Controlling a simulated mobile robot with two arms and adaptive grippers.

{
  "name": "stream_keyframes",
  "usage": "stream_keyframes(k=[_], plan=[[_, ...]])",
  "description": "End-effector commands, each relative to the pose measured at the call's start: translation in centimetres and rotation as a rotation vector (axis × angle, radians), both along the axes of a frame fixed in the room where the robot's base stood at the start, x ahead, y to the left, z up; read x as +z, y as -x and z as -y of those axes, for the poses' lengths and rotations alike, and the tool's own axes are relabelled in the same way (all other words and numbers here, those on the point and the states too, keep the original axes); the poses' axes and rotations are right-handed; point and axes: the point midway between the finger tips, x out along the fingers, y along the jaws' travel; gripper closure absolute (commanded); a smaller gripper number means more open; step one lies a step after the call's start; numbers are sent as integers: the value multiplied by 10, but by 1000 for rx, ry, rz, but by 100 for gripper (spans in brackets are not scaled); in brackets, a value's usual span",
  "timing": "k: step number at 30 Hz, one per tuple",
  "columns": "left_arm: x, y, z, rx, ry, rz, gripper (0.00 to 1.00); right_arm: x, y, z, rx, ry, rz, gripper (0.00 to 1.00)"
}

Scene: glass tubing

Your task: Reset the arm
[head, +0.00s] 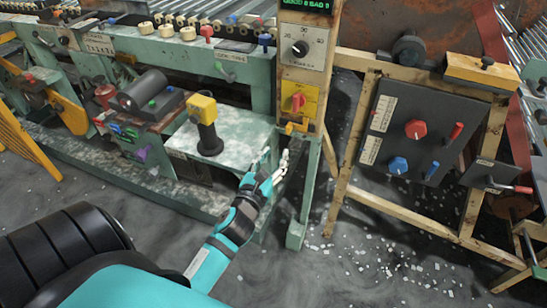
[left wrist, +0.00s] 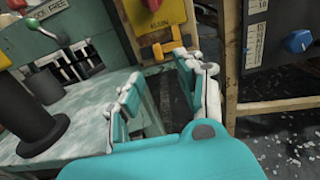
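My left arm is teal and black and comes up from the bottom of the head view. My left gripper (head: 272,163) is in front of the upright control post, at the right end of the pale green bench shelf. In the left wrist view its two fingers (left wrist: 162,78) stand apart with nothing between them. Beyond the fingers is the yellow panel (left wrist: 160,15) on the post, which has a red knob (head: 298,102) in the head view. I cannot tell whether the gripper touches the post. My right gripper is not in view.
A yellow-topped black joystick (head: 205,125) stands on the green shelf (head: 240,140) left of the gripper. A dark panel (head: 400,140) with red and blue knobs hangs on a wooden frame (head: 345,175) to the right. The grey floor (head: 350,270) in front is open, with scattered pale bits.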

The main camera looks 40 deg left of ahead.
Motion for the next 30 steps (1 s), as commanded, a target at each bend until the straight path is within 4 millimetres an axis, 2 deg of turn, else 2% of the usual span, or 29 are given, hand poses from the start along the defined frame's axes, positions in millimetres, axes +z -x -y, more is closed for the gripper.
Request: stream_keyframes(k=[12, 14, 16, 17, 20, 21, 23, 24, 27, 30], plan=[[-1, 0, 0, 0, 6, -2, 63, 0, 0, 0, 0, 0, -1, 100], [-8, 0, 1, 1, 40, -10, 63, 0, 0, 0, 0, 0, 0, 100], [-29, 0, 3, 5, 149, -35, 63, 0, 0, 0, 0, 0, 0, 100], [-41, 1, 5, 10, 219, -49, 63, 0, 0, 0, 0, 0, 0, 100], [-102, 10, 14, 59, 544, -119, 63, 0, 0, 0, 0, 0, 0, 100], [-130, 17, 18, 98, 700, -151, 63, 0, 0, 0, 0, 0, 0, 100], [-174, 31, 27, 180, 937, -197, 63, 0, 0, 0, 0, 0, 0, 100], [-202, 42, 34, 247, 1089, -223, 63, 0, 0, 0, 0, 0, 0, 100], [-269, 79, 50, 462, 1438, -272, 63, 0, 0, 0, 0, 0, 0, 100], [-325, 121, 66, 725, 1725, -282, 63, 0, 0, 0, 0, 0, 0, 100]])
